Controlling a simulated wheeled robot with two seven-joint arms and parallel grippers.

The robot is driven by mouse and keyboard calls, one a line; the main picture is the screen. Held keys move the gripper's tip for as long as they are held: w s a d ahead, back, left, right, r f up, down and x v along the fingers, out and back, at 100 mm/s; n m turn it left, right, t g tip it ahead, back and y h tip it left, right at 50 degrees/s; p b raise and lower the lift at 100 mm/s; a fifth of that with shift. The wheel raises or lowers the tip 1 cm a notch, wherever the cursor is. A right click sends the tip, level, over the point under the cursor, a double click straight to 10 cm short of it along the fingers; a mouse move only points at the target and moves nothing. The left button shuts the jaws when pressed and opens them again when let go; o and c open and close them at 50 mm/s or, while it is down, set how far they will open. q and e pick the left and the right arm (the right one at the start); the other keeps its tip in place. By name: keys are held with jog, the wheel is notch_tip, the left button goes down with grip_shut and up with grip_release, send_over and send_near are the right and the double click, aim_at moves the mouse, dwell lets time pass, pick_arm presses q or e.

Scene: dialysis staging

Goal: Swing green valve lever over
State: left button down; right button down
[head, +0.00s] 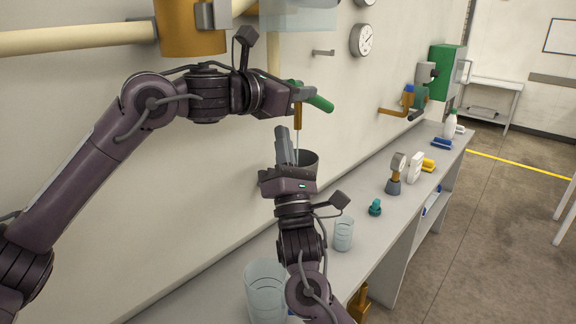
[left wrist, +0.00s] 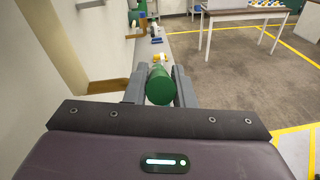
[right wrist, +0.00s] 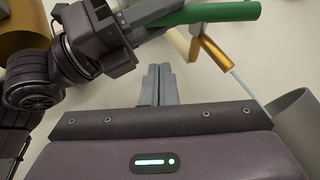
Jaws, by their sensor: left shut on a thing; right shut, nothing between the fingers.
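The green valve lever (head: 319,102) sticks out to the right of my left gripper (head: 303,94) in the head view. In the left wrist view its round green end (left wrist: 160,86) sits between both fingers, and the gripper is shut on it. The lever also shows in the right wrist view (right wrist: 215,13). A brass spout (head: 298,120) hangs below, with a thin pale stream running down from it. The valve body is mostly hidden behind my left gripper.
A long grey counter (head: 355,205) runs along the wall. It carries clear beakers (head: 265,290), a teal knob (head: 375,207), a gauge on a stand (head: 395,175) and a white bottle (head: 449,125). A brass cylinder (head: 188,28) on a cream pipe is above my left arm.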

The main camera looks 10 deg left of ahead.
pick_arm(q)
jog(key=shift+r, duration=0.15)
pick_arm(e)
jog(key=shift+h, duration=0.3)
jog(key=shift+w+d+r, duration=0.25)
jog(key=shift+w+r, duration=0.1)
jog(key=shift+r, duration=0.45)
jog(key=shift+w+d+r, duration=0.2)
jog(key=shift+w+r, duration=0.2)
jog(key=shift+r, duration=0.45)
jog(key=shift+w+d+r, duration=0.25)
jog(key=shift+w+r, duration=0.1)
jog(key=shift+r, duration=0.45)
pick_arm(q)
jog(key=shift+d, duration=0.1)
pick_arm(e)
jog(key=shift+w+d+r, duration=0.1)
jog(key=shift+d+r, duration=0.25)
jog(key=shift+r, duration=0.45)
pick_arm(q)
jog(key=c, duration=1.2)
grip_release()
jog(key=shift+c, duration=0.2)
pick_arm(e)
jog(key=shift+a+f, duration=0.15)
